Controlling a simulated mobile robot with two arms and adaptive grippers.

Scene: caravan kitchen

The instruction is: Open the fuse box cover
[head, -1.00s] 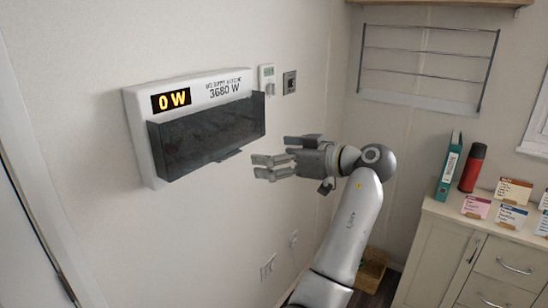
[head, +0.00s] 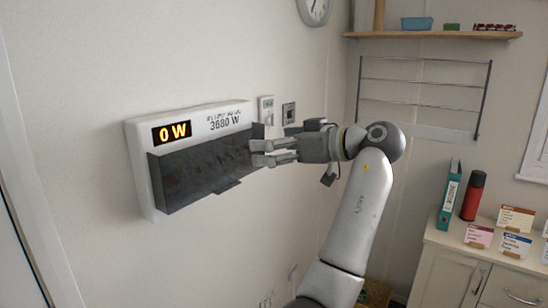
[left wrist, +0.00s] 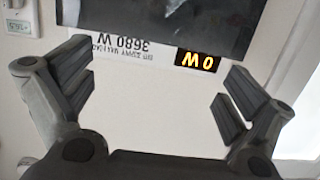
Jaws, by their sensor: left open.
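The fuse box (head: 140,160) is a white wall unit with a lit "0 W" display (head: 173,132) and a "3680 W" label. Its dark, see-through cover (head: 200,170) hangs over the lower front, with a small tab (head: 227,186) at its bottom edge. My left gripper (head: 253,153) is open, its fingertips at the cover's right end; I cannot tell whether they touch. In the left wrist view the fuse box is upside down. The dark cover (left wrist: 160,22) is at the top, beyond the open, empty fingers (left wrist: 155,85). My right gripper is out of view.
A thermostat (head: 266,110) and a switch (head: 289,114) are on the wall right of the fuse box. A wire rack (head: 425,85) hangs further right. A cabinet (head: 450,262) holds a binder (head: 450,195), a red flask (head: 473,195) and cards.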

